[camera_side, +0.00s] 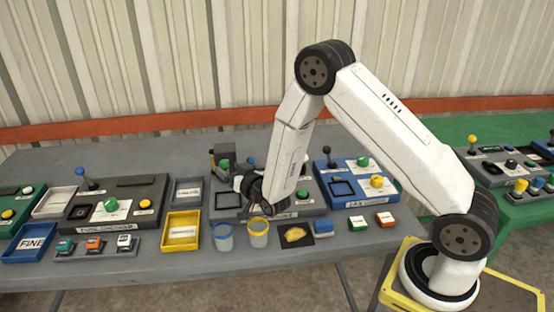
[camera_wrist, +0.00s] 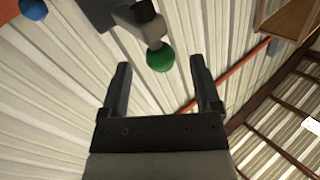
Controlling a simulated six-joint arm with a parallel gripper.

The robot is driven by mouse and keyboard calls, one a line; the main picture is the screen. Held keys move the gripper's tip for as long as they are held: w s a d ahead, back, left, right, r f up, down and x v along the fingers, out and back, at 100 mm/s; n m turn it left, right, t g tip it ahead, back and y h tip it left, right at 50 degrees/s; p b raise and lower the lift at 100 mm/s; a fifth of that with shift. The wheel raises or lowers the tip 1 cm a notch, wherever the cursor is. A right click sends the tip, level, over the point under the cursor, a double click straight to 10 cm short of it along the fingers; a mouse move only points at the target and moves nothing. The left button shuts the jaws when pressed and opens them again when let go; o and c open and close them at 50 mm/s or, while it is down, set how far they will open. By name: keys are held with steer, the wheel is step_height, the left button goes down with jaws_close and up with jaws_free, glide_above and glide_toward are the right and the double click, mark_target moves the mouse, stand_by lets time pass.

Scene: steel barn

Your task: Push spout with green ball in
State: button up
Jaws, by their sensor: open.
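The green ball (camera_wrist: 160,58) sits on the end of a short dark-and-pale spout (camera_wrist: 148,22) in the wrist view. My gripper (camera_wrist: 160,64) is open, its two dark fingers on either side of the ball in the picture; I cannot tell how far beyond the tips the ball lies. In the side view a green ball (camera_side: 224,163) shows on the dark machine at the table's middle. My gripper (camera_side: 246,184) is low beside it, and my forearm hides part of the machine. Contact cannot be made out.
Two cups, one blue-rimmed (camera_side: 222,237) and one yellow-rimmed (camera_side: 258,233), stand in front of the machine. A yellow tray (camera_side: 181,231) is left of them. A blue panel (camera_side: 352,183) with a black lever is to the right. A blue ball (camera_wrist: 33,9) shows in the wrist view.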

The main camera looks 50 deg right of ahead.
mark_target(221, 161)
steer(key=shift+w+d+r, duration=0.1)
steer(key=shift+w+d, duration=0.15)
steer(key=shift+w, duration=0.95)
steer(key=shift+w+d, duration=0.25)
steer(key=shift+w, duration=0.95)
jaws_close()
